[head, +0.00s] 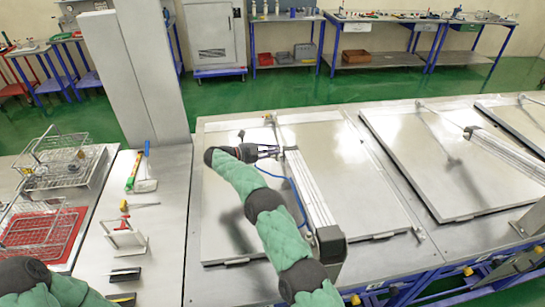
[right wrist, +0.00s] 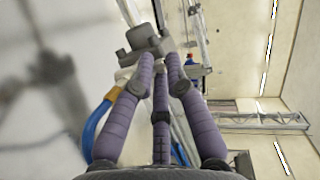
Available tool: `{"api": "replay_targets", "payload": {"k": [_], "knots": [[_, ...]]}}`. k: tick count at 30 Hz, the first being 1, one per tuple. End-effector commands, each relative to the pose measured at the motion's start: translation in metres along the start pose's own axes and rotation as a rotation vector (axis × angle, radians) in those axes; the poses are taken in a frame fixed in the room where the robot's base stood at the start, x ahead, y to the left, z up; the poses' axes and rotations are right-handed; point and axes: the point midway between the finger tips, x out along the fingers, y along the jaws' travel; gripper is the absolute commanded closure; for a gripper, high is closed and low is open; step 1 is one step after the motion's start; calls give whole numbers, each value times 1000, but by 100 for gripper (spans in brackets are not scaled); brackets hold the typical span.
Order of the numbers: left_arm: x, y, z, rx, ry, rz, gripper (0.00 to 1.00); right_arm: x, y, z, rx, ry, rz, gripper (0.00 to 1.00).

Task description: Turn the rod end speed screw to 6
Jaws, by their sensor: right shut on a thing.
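The pneumatic cylinder (head: 311,190) is a long silvery body lying across the middle lid (head: 345,150). My right gripper (head: 276,152) reaches its far end from the left. In the right wrist view, the purple fingers of my right gripper (right wrist: 155,64) converge and are shut at a grey block (right wrist: 145,40) at the cylinder's end. The rod end speed screw is hidden between the fingertips, so its number cannot be read. A blue air hose (right wrist: 95,128) with an orange fitting (right wrist: 113,94) runs beside the fingers. My left arm enters at the lower left; its gripper is out of view.
Wire baskets (head: 55,160) and a red tray (head: 45,235) stand at the left. A green-and-yellow tool (head: 134,170) and a small white stand (head: 125,238) lie on the bench between. A second lid (head: 455,155) with a cylinder is at the right. A grey column rises behind.

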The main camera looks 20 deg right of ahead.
Motion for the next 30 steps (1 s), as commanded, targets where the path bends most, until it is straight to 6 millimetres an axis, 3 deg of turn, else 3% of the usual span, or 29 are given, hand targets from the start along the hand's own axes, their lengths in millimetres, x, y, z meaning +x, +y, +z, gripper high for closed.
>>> {"api": "replay_targets", "payload": {"k": [14, 15, 16, 26, 30], "knots": [[6, -2, 0, 0, 0, 0, 60, -1, -9, -1, 18, 11, 0, 100], [6, -2, 0, 0, 0, 0, 60, -1, -9, -1, 18, 12, 0, 74], [6, -2, 0, 0, 0, 0, 60, -1, -9, -1, 18, 12, 0, 66], [6, -2, 0, 0, 0, 0, 60, -1, -4, -1, 9, 14, 4, 65], [6, -2, 0, 0, 0, 0, 60, -11, -3, 0, 9, 11, 4, 65]]}}
